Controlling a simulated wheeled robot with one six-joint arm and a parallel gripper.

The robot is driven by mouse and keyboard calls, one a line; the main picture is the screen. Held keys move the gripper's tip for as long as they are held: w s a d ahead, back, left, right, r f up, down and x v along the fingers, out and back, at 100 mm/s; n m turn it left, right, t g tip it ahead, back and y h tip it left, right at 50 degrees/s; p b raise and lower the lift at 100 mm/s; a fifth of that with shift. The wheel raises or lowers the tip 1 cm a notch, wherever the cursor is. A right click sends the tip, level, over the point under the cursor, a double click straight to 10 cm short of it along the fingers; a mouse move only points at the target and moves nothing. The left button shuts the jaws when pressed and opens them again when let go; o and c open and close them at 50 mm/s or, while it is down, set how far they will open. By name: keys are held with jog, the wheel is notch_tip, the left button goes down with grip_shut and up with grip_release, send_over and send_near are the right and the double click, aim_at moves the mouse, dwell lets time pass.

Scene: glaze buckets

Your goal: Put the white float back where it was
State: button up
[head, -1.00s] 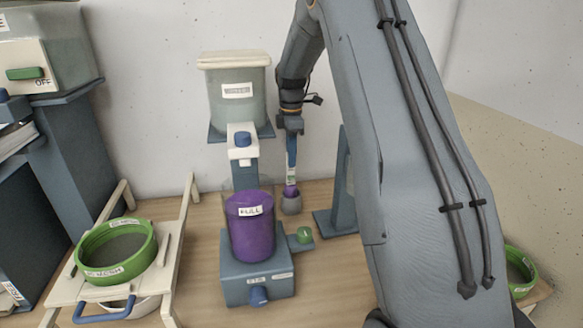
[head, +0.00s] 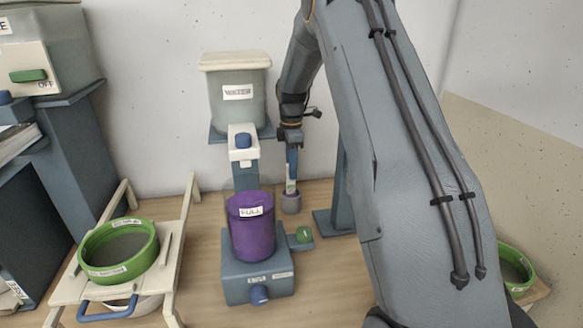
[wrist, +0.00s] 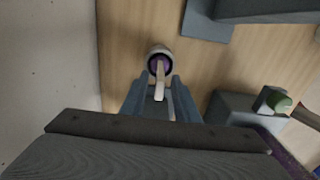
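The white float (wrist: 159,82) shows in the wrist view as a pale slim stem rising from a small grey cup (head: 291,203). The cup's round rim (wrist: 150,52) also shows in the wrist view, with purple inside around the stem's foot. My gripper (head: 291,172) is low over the cup, pointing down. In the wrist view my gripper (wrist: 159,88) has its two blue fingers on either side of the stem, with a gap on each side, so it looks open. The float's lower end is hidden in the cup.
A purple bucket marked FULL (head: 251,228) stands on a blue-grey base (head: 258,278) left of the cup. A blue-grey stand (head: 334,221) is close on the right. Behind is a water container (head: 236,100). A green-rimmed sieve (head: 82,262) sits at left.

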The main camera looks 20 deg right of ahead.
notch_tip(320, 180, up, 12)
jog(key=b, duration=0.3)
jog(key=shift+r, duration=0.15)
dwell(0.5)
